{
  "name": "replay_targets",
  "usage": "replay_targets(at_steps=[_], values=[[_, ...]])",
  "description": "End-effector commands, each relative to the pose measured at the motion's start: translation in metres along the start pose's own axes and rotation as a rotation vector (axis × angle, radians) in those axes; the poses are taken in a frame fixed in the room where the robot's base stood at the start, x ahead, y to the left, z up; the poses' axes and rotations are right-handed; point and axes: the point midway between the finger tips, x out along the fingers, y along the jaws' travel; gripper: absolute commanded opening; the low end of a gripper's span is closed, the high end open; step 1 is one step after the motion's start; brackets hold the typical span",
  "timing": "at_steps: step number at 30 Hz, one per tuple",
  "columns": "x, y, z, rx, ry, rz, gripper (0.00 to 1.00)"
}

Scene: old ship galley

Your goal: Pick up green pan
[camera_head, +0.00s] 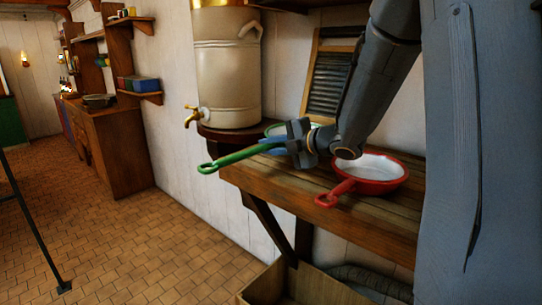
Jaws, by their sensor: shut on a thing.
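The green pan's handle (243,154) reaches out to the left past the front edge of the wooden shelf (263,180). My gripper (298,147) is shut on the green pan near the inner end of its handle. The pan's bowl is mostly hidden behind my gripper and arm; a light rim (279,128) shows behind them. I cannot tell whether the pan rests on the shelf or is lifted.
A red pan (371,178) with a white inside sits on the shelf to the right, close under my arm. A large cream urn (227,72) with a brass tap (195,116) stands at the left. An open wooden box (310,290) is below.

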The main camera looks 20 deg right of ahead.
Motion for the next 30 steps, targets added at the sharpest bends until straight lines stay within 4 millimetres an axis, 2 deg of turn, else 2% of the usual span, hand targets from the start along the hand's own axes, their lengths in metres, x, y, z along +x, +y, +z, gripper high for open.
replay_targets(at_steps=[8, 15, 18, 24, 30], values=[[0.001, -0.002, -0.055, -0.003, 0.007, 0.001, 0.00], [0.001, -0.002, -0.117, -0.003, 0.008, 0.002, 0.00], [0.001, -0.001, -0.137, -0.003, 0.007, 0.002, 0.00], [0.000, -0.001, -0.164, -0.002, 0.006, 0.002, 0.00], [-0.001, -0.001, -0.174, 0.000, 0.004, 0.000, 0.00]])
